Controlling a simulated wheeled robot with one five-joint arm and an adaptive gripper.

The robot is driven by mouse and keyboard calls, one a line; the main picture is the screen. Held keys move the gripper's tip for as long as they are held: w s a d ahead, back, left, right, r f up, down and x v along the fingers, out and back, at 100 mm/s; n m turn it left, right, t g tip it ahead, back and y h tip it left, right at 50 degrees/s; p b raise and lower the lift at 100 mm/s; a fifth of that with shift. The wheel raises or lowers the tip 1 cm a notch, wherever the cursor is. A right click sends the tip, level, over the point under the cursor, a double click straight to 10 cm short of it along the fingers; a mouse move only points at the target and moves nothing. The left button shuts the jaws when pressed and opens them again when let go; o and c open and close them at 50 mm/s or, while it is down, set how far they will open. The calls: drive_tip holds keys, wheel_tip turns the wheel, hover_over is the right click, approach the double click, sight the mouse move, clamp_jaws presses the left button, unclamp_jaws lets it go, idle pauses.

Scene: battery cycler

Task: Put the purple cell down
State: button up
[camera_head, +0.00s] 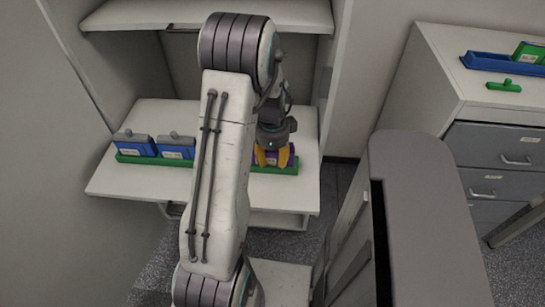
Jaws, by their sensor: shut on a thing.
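The purple cell (284,156) is largely hidden by the orange fingers of my gripper (272,158), which is shut on it. The cell is at the right end of the green rack (289,169) on the white shelf. I cannot tell whether it rests in the rack or is just above it. Two blue cells, a left one (134,145) and a right one (177,148), stand at the rack's left end. My own arm hides the middle of the rack.
The white shelf (135,185) has a clear front strip, with an upper shelf (150,14) above it. At right, a drawer cabinet (503,150) carries a blue tray (490,64), a green cell (527,53) and a small green piece (504,86).

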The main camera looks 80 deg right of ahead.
drive_tip(key=o, duration=1.2)
drive_tip(key=shift+f, duration=0.1)
wheel_tip(320, 180, up, 12)
drive_tip(key=shift+a+r+p, duration=0.15)
drive_tip(key=shift+p, duration=0.25)
